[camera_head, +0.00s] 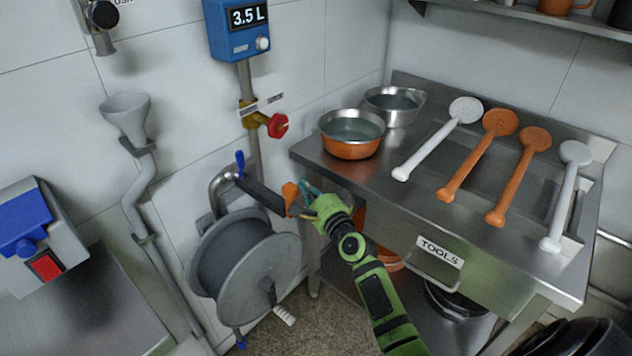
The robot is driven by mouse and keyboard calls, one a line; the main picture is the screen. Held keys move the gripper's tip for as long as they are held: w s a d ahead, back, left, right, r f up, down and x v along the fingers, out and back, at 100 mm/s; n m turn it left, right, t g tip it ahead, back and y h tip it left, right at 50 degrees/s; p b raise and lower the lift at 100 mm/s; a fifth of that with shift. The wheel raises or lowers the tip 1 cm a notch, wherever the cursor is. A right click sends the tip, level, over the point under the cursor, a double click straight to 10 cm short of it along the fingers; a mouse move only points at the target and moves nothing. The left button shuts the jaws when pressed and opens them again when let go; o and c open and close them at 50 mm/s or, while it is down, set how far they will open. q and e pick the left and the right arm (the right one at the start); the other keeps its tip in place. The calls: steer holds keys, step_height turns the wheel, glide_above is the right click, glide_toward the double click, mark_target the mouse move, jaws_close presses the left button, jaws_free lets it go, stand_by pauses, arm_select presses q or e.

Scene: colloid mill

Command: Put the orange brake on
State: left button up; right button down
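The orange brake (291,194) appears as a small orange piece at the right end of a dark bar (262,195) above the hose reel (245,262). My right gripper (303,198), on a green arm from the bottom, is right at the orange piece. Its teal finger shows beside the piece, and the fingers partly cover it. I cannot tell whether they are closed on it or only beside it. A blue handle (240,164) stands at the left end of the bar. My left gripper is not in view.
A steel table (400,187) stands to the right, its edge close to my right gripper, with an orange bowl (351,145), a steel bowl (391,116) and several ladles. A red valve knob (278,125) sticks out above the reel. A blue and grey machine (35,235) is at left.

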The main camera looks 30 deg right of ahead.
mark_target(293, 195)
steer(key=shift+a+f, duration=0.1)
steer(key=shift+f, duration=0.05)
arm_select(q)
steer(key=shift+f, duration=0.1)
arm_select(e)
steer(key=shift+a, duration=0.1)
